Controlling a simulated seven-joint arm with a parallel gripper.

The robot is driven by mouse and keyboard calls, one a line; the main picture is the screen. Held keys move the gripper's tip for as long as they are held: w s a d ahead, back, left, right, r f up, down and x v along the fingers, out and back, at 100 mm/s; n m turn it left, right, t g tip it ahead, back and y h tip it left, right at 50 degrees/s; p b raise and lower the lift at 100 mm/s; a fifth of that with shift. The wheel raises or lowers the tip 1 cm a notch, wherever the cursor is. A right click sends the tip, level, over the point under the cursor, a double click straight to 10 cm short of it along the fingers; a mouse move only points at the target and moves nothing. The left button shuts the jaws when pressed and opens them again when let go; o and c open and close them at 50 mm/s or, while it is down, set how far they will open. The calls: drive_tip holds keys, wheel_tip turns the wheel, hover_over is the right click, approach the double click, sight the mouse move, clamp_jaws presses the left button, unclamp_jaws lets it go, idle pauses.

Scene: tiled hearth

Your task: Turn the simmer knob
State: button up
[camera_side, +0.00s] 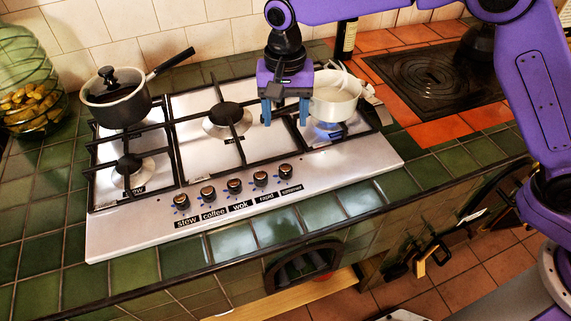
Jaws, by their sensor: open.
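The simmer knob (285,171) is the rightmost of several black knobs with copper-toned caps along the front of the steel hob (140,231). Its label "simmer" (290,188) is just below it. My gripper (285,117) is open and points down, with its two blue fingers apart and nothing between them. It hangs above the hob, behind the simmer knob in the picture and in front of a light pot (335,96). I cannot tell its exact height. A blue flame (327,127) shows under the light pot.
A lidded dark pan (115,101) stands on the back left burner. The central burner (228,114) and front left burner (129,164) are bare. A dark bottle (346,40) stands behind the light pot. A green glass jar (28,80) is at far left. The tiled front edge is clear.

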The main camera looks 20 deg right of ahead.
sight(285, 167)
wheel_tip(285, 167, down, 16)
drive_tip(key=shift+r, duration=0.1)
idle(0.4)
drive_tip(key=shift+c, duration=0.2)
drive_tip(key=c, duration=1)
